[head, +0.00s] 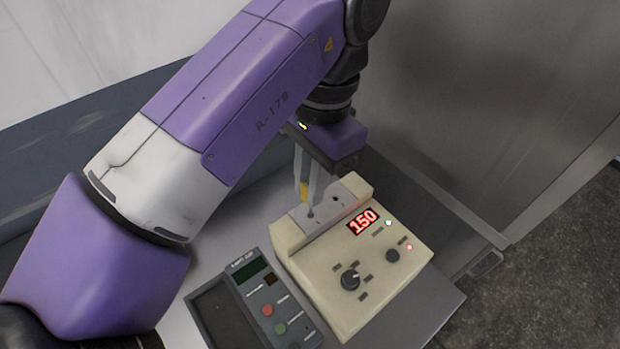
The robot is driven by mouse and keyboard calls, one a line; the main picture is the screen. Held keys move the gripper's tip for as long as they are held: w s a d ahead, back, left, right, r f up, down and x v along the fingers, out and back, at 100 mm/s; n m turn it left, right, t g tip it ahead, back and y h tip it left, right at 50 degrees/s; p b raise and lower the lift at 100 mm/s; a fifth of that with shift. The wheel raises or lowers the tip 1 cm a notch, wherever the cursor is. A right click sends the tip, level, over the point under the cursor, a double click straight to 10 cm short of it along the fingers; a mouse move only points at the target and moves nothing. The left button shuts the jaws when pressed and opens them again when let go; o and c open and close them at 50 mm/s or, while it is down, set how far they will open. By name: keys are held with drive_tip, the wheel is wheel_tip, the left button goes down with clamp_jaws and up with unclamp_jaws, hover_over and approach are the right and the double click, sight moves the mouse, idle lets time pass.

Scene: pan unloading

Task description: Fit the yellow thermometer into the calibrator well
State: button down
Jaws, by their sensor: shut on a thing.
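The calibrator (376,282) is a cream box on the grey bench, with a red display reading 150 and dark knobs on its front. Its raised back part has a metal plate with small dark holes; one hole (335,198) shows clear to the right of my gripper. My gripper (309,205) points down over the left part of this plate. It is shut on the yellow thermometer (304,189), of which only a small yellow part shows between the fingers. The thermometer's lower end is at or just above the plate; I cannot tell whether it is inside a hole.
A dark grey control panel (272,303) with a red and a green button stands left of the calibrator. A dark tray (222,318) lies beside it. A grey metal wall (490,110) rises behind on the right.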

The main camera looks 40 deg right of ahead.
drive_tip(key=shift+f+b, duration=1.35)
drive_tip(key=shift+f, duration=1)
idle(1.3)
drive_tip(key=c, duration=1.3)
unclamp_jaws()
drive_tip(key=shift+r, duration=0.2)
drive_tip(key=r+p, duration=0.5)
drive_tip(key=d+r+p, duration=0.1)
drive_tip(key=r+p, duration=0.1)
drive_tip(key=p, duration=0.1)
drive_tip(key=shift+r, duration=0.25)
drive_tip(key=shift+s+f, duration=0.1)
